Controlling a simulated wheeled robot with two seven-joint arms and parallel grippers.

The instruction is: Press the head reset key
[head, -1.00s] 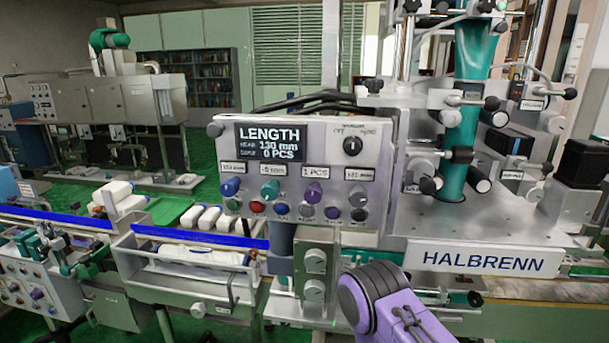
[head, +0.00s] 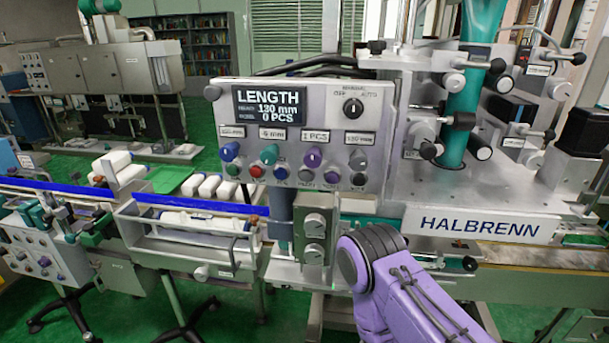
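The control panel (head: 215,120) stands upright in the middle of the head view. Below are a blue knob (head: 230,151), a teal knob (head: 270,154), a purple knob (head: 313,158) and a grey knob (head: 357,158). The lower row has a green button (head: 233,170), red button (head: 257,171), blue button (head: 281,173), grey button (head: 305,175), purple button (head: 331,177) and dark button (head: 359,180). Their labels are too small to read, so I cannot tell which is head reset. Neither gripper shows; my purple arm is below the panel.
A selector switch (head: 353,108) is at the panel's upper right. Two dials (head: 314,224) sit below the panel. The HALBRENN machine (head: 480,225) fills the right side. A conveyor with white bottles (head: 205,187) is at left. The space before the panel looks clear.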

